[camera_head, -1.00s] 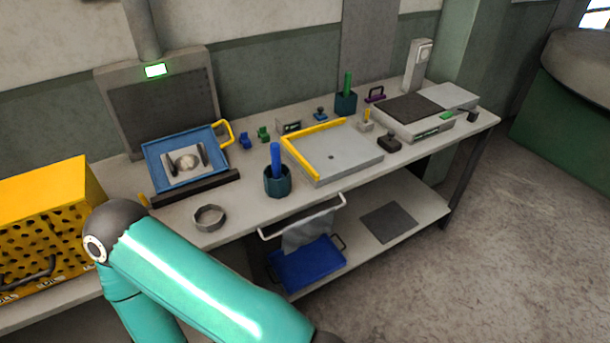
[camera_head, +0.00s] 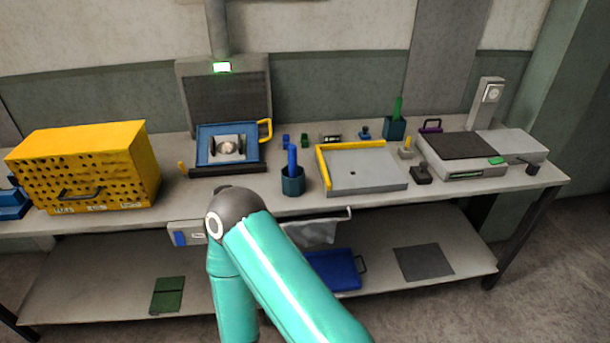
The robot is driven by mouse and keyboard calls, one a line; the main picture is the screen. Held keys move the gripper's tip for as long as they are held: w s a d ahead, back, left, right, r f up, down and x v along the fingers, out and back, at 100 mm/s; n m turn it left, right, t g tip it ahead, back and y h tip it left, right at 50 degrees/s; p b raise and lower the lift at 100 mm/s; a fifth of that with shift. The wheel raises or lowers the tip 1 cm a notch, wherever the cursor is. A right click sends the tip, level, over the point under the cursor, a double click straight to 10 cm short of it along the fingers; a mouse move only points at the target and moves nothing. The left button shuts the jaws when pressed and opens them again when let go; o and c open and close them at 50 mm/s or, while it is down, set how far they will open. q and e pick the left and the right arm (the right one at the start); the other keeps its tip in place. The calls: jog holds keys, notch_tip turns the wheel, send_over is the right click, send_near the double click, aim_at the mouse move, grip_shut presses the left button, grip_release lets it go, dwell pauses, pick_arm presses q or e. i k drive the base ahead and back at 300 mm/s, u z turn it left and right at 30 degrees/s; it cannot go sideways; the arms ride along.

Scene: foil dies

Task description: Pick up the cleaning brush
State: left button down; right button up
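I cannot tell for sure which thing is the cleaning brush. A blue handle (camera_head: 292,160) stands upright in a round dark teal cup (camera_head: 292,182) near the middle of the bench. A green handle (camera_head: 397,108) stands upright in a square dark teal holder (camera_head: 394,128) farther back on the right. Any bristles are hidden inside the holders. A teal arm of mine crosses the lower middle of the view in front of the bench. Neither gripper is in view.
The bench (camera_head: 190,202) holds a yellow perforated cabinet (camera_head: 145,160) at left, a blue framed fixture (camera_head: 205,135), a grey plate with a yellow edge (camera_head: 370,180), and a dark-topped device (camera_head: 460,145) at right. A blue tray (camera_head: 340,275) lies on the lower shelf (camera_head: 95,285).

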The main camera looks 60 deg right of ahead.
aim_at(292, 147)
jog(key=z, duration=0.95)
jog(key=i, duration=0.65)
jog(key=z, duration=0.3)
